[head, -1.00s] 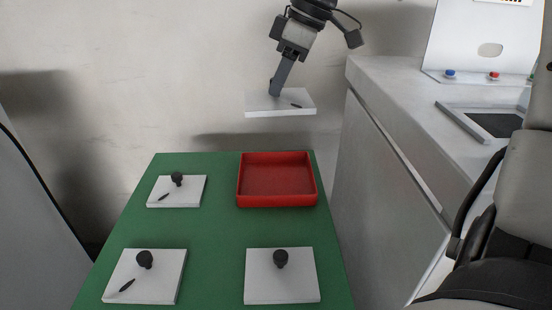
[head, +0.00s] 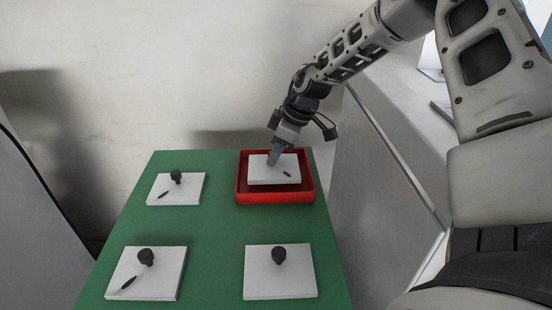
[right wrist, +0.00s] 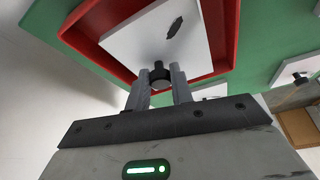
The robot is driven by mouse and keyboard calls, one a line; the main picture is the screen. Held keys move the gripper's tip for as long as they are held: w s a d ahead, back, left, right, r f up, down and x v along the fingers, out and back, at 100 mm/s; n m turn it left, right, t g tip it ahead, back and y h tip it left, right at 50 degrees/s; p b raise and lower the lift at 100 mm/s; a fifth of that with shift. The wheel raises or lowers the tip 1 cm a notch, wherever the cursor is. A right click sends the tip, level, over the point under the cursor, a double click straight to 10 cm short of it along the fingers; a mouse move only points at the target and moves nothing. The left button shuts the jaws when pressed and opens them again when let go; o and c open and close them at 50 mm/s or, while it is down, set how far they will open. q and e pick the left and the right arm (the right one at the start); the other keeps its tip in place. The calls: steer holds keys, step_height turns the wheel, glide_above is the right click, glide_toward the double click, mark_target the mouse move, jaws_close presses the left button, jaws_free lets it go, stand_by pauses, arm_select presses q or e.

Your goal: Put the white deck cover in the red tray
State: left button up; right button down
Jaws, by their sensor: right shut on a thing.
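A white deck cover (head: 262,177) with a dark oval mark is within the red tray's outline. My right gripper (head: 273,157) reaches down to it from above. In the right wrist view, its two fingers (right wrist: 162,78) are shut on the cover's black knob (right wrist: 159,70). The cover (right wrist: 150,35) also shows there, inside the red walls. The red tray (head: 275,198) stands at the back right of the green table. I cannot tell whether the cover rests on the tray floor or hangs just above it. My left gripper is not in view.
Three more white covers with black knobs lie on the green table (head: 215,235): back left (head: 190,194), front left (head: 160,280) and front right (head: 285,285). The front right one shows no oval mark. A grey-white counter (head: 375,170) stands right of the table.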

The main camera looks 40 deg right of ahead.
step_height(320, 180, down, 2)
steer(key=shift+f, duration=0.1)
steer(key=shift+f+b, duration=0.35)
steer(key=c, duration=1.2)
jaws_free()
steer(key=shift+r, duration=0.15)
steer(key=shift+c, duration=0.2)
